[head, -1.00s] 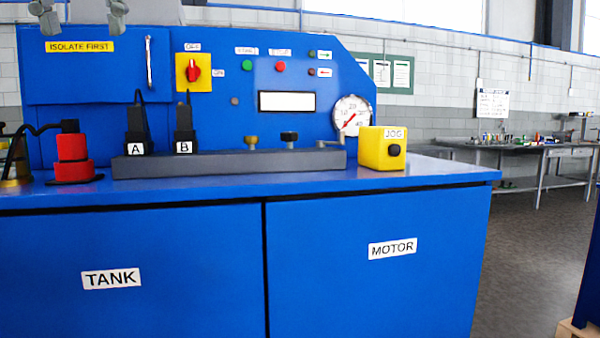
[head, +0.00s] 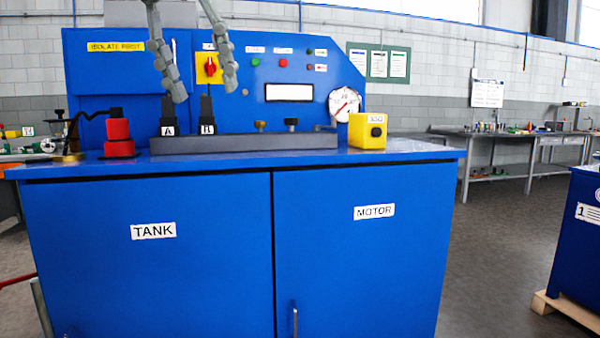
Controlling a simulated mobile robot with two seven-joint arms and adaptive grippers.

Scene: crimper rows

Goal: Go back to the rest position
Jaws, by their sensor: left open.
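My left gripper (head: 205,96) hangs down from the top of the head view, in front of the blue machine's upright panel (head: 130,65). Its two grey fingers are spread apart with nothing between them. The fingertips are above and near the black levers A (head: 168,124) and B (head: 207,122); they look apart from them, but the depth is hard to tell. The red rotary switch (head: 210,66) on its yellow plate shows between the fingers. My right gripper is not in view.
The blue cabinet (head: 150,280) with TANK and MOTOR doors fills the middle. On its top stand a red cylinder (head: 118,138) and a yellow JOG box (head: 368,130). A workbench (head: 510,136) stands at the back right, a blue crate (head: 580,245) at the right edge. Floor between them is clear.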

